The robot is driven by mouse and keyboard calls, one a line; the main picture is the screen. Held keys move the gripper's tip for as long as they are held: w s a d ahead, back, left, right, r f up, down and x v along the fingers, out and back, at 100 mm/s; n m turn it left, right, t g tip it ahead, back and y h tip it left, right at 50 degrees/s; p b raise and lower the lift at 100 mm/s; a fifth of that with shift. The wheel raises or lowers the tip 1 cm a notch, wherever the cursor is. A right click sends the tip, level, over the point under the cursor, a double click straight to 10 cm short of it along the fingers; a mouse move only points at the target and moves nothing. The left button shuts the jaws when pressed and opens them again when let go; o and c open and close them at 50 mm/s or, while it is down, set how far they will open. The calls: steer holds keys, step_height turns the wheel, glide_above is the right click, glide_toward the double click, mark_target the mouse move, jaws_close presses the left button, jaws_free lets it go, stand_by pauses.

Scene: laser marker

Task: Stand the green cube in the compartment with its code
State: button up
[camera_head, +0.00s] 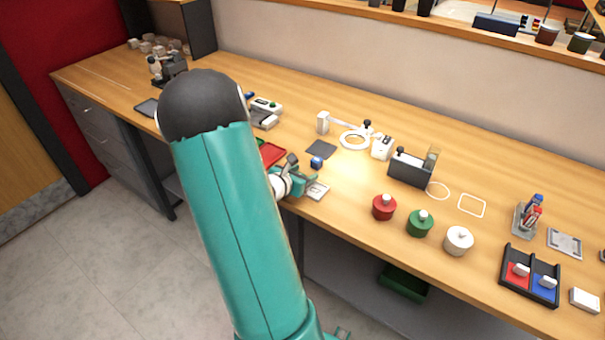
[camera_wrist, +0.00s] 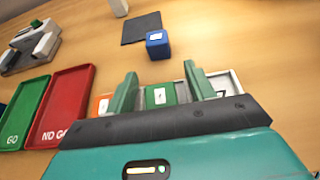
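The green cube (camera_wrist: 160,95) shows a white code label on top in the wrist view. It sits between the two fingers of my gripper (camera_wrist: 162,88), with a narrow gap seeming to show on each side, so the fingers look open around it. A pale compartment tray (camera_wrist: 234,82) lies at and beneath the fingers, with a dark code mark on its right part. An orange piece (camera_wrist: 103,103) shows left of the left finger. The cube's lower part is hidden by my gripper's body. In the head view, my gripper (camera_head: 306,180) is beside the pale tray (camera_head: 318,190), and the green cube cannot be made out.
A blue cube (camera_wrist: 157,45) stands just beyond the fingers, by a dark pad (camera_wrist: 141,28). Green GO (camera_wrist: 22,112) and red NO GO (camera_wrist: 68,105) trays lie left. Red (camera_head: 383,207), green (camera_head: 420,223) and white (camera_head: 458,240) pots stand right on the bench.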

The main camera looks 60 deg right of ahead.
steer(key=v, duration=1.3)
steer(key=shift+a+r, duration=0.2)
steer(key=shift+a, duration=0.15)
steer(key=a+r+m+t+y, duration=0.2)
steer(key=a+r+m+y, duration=0.2)
steer(key=a, duration=0.8)
steer(key=w+a+r+m+t+y, duration=0.1)
steer(key=a+r+m+t+y, duration=0.2)
steer(key=a, duration=1)
steer(key=w+a+r+m+t+y, duration=0.1)
steer(key=a+r+m+t+y, duration=0.1)
steer(key=a+r+m+y, duration=0.4)
steer(key=a+r+m, duration=0.3)
steer(key=a, duration=0.4)
steer(key=shift+r+t, duration=0.25)
steer(key=shift+t, duration=0.15)
steer(key=shift+a, duration=0.1)
